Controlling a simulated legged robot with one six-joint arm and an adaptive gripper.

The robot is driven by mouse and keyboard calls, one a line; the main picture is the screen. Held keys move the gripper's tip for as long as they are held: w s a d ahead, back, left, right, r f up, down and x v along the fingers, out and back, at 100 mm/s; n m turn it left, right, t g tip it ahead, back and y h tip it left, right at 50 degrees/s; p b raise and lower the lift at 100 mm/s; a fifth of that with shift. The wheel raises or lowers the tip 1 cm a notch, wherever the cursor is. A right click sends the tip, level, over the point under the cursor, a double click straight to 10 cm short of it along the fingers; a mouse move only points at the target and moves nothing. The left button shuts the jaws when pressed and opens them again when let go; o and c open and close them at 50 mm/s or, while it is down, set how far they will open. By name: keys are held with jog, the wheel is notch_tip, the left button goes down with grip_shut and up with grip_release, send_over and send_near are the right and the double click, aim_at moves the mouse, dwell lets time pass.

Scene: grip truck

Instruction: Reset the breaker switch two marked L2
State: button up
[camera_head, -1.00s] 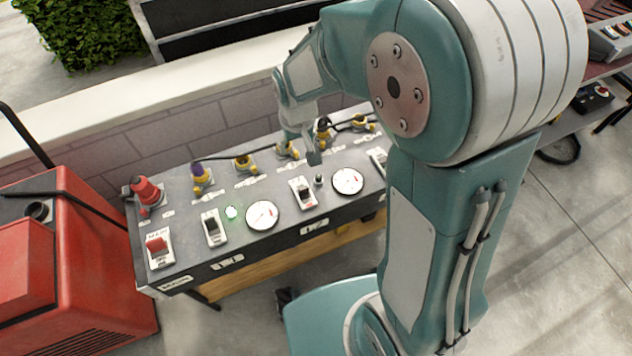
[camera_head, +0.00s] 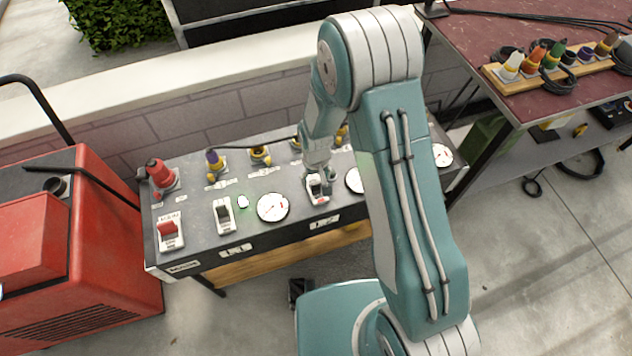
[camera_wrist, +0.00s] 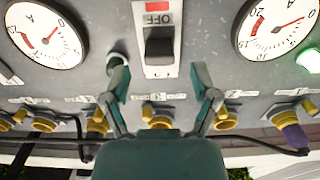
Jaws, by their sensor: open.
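The second breaker switch (camera_head: 317,196), above the front label L2 (camera_head: 323,222), is a black lever in a white plate. My gripper (camera_head: 319,180) is over it and partly hides it. In the wrist view the switch (camera_wrist: 159,46) shows the word OFF beside its black lever. My gripper (camera_wrist: 159,78) is open there, one finger to each side below the lever in the picture, with nothing between them. The fingers look apart from the lever. The left finger partly covers a small dark indicator lamp (camera_wrist: 117,62).
The grey panel (camera_head: 200,250) also holds a red main switch (camera_head: 168,229), the L1 switch (camera_head: 224,215), a lit green lamp (camera_head: 243,201) and round gauges (camera_head: 272,207). Coloured plugs line its back. A red machine (camera_head: 110,230) stands left; a table (camera_head: 500,25) stands right.

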aim_at(316, 184)
jog(key=shift+f, duration=1.5)
grip_shut()
jog(key=shift+s+t, duration=0.15)
jog(key=shift+t, duration=0.15)
jog(key=shift+s+d+f+t+y, duration=0.2)
jog(key=shift+s+t+y, duration=0.25)
jog(key=shift+t, duration=0.55)
jog(key=shift+s+d+f+t+y, duration=0.1)
jog(key=shift+s+t+y, duration=0.1)
jog(key=shift+t, duration=0.45)
jog(key=shift+s+f+t+y, duration=0.1)
jog(key=shift+s+t, duration=0.1)
jog(key=shift+t, duration=0.45)
